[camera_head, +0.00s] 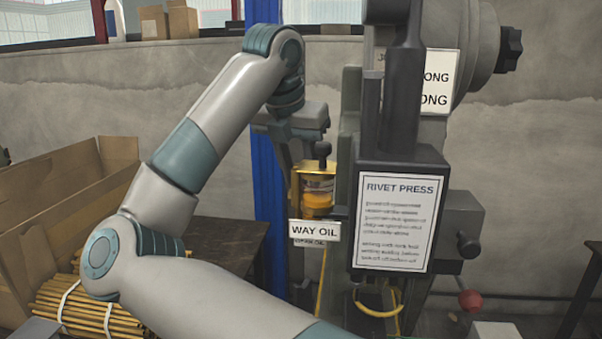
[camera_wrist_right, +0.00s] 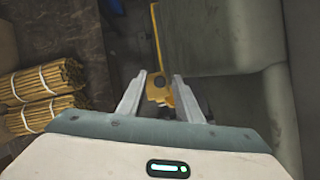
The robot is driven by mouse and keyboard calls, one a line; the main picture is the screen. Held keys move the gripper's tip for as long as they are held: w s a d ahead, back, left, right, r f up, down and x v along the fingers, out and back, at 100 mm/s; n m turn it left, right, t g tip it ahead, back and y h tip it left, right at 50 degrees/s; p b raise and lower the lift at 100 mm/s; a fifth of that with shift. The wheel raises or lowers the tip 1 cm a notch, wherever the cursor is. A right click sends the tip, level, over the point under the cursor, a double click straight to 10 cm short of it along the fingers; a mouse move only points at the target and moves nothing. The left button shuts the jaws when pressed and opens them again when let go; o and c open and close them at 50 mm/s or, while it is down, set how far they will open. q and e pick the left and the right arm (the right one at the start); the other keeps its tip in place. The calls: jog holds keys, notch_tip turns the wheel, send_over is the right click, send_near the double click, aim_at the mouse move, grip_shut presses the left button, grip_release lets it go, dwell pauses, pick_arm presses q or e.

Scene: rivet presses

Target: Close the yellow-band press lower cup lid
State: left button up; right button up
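The rivet press (camera_head: 349,112) stands right of centre in the head view. A small amber oil cup (camera_head: 318,190) in a yellow frame sits on its left side, above a "WAY OIL" sign (camera_head: 315,231). My right gripper (camera_head: 302,158) points down just above and beside this cup. In the right wrist view my right gripper (camera_wrist_right: 160,77) has its fingers apart, with nothing held between them. A yellow part (camera_wrist_right: 159,92) with a dark round spot shows beyond the fingertips. I cannot tell the lid's position. My left gripper is out of view.
A "RIVET PRESS" placard (camera_head: 396,222) hangs on the press front. A grey box with a dark knob (camera_head: 467,243) is to its right. A blue post (camera_head: 268,185) stands behind my arm. Bundled yellow rods (camera_head: 70,302) and a cardboard box (camera_head: 45,205) are at the left.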

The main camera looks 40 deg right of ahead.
grip_shut()
